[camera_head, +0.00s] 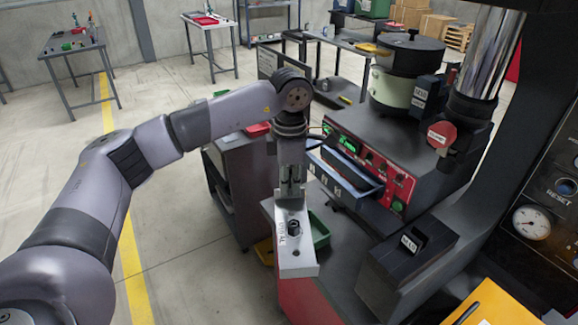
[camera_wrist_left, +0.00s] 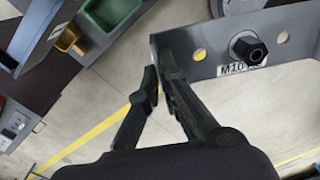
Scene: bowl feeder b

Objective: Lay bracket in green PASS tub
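My left gripper (camera_head: 291,190) points down in the middle of the head view, its fingers close together on the edge of the bracket. The bracket (camera_head: 299,258) is a light grey angled plate with holes, a dark hex nut or stud, and an M10 label. It also shows in the left wrist view (camera_wrist_left: 222,58), by the left gripper's fingertips (camera_wrist_left: 160,72). A green tub (camera_head: 319,232) stands behind and right of the bracket, partly hidden by it. The tub also shows in the left wrist view (camera_wrist_left: 110,12); no PASS label is readable. My right gripper is not in view.
A yellow tub (camera_head: 265,252) sits left of the green one. A dark block marked M10 (camera_head: 408,262) stands right. Behind are a red control panel (camera_head: 375,168), blue tray (camera_head: 345,178) and bowl feeder (camera_head: 400,88). Open floor lies left, with a yellow line.

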